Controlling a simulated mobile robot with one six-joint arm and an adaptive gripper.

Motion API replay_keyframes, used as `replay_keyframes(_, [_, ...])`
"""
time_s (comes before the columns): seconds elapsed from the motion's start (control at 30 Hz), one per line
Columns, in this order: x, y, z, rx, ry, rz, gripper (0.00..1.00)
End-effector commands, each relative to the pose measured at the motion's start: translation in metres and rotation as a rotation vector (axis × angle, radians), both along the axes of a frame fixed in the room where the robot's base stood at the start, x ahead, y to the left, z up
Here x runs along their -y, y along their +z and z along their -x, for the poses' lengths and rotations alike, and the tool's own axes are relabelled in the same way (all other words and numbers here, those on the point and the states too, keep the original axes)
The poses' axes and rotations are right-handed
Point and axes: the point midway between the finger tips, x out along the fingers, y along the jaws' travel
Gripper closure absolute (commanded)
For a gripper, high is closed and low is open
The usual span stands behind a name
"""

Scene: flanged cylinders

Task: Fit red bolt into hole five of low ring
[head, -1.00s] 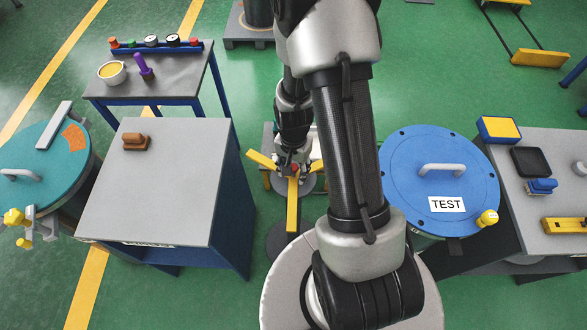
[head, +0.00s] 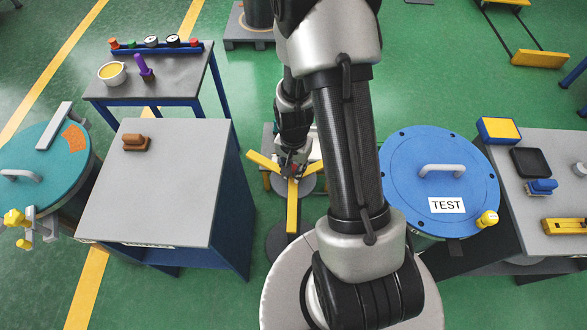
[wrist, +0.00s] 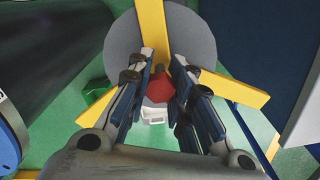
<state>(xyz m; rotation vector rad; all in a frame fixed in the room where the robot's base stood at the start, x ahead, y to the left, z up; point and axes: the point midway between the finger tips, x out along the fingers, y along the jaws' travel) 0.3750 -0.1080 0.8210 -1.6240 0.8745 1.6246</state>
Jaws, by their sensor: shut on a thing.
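The red bolt (wrist: 184,82) is held between the fingers of my gripper (wrist: 168,82), its faceted red head showing in the wrist view. My gripper (head: 293,170) is shut on it, and in the head view it is small and partly hidden by my arm. Below it are a yellow three-armed piece (head: 292,208) and a round grey disc (wrist: 125,42). The yellow arms (wrist: 232,90) also show around the bolt in the wrist view. I cannot make out the low ring or hole five. The bolt's lower end is hidden.
A grey-topped cabinet (head: 185,190) stands close on the left. A blue-lidded drum (head: 410,180) marked TEST stands on the right, beside my arm. A teal-lidded drum (head: 50,150) is far left. A small bench (head: 175,75) is behind. Green floor lies between them.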

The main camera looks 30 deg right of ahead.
Motion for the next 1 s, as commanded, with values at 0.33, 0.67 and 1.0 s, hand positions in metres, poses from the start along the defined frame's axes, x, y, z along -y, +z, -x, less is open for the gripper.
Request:
replay_keyframes(0.33, [0.000, 0.050, -0.001, 0.005, 0.000, 0.002, 1.00])
replay_keyframes(0.67, [0.000, 0.146, -0.001, 0.006, 0.000, 0.001, 1.00])
replay_keyframes(1.0, [0.000, 0.195, 0.000, 0.001, 0.000, 0.001, 1.00])
